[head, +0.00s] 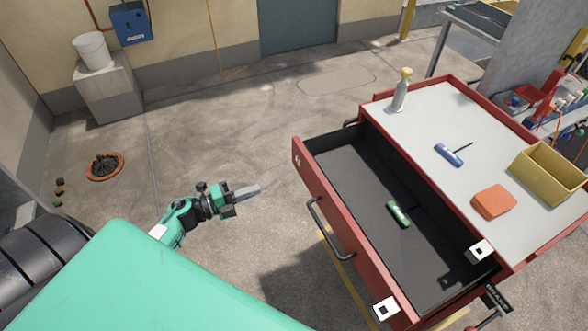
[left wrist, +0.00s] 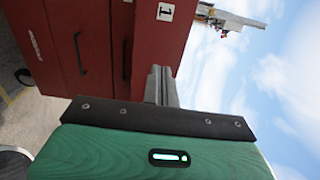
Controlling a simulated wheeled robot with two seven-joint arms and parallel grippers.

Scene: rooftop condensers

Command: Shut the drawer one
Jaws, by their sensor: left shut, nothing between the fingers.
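Drawer one (head: 364,276) is pulled far out of the red cabinet (head: 455,85), its front facing left, with a dark handle (head: 330,228). A green object (head: 399,213) lies in it. My left gripper (head: 248,192) is shut and empty, left of the drawer front and apart from it, pointing towards it. In the left wrist view, the shut fingers (left wrist: 160,85) show before the red drawer front marked 1 (left wrist: 155,40). My right gripper is in neither view.
The cabinet top holds a spray bottle (head: 402,90), a blue-handled tool (head: 449,154), an orange cloth-like item (head: 494,202) and a yellow bin (head: 549,172). An orange ring with dark contents (head: 105,166) lies on the floor. The floor between gripper and drawer looks clear.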

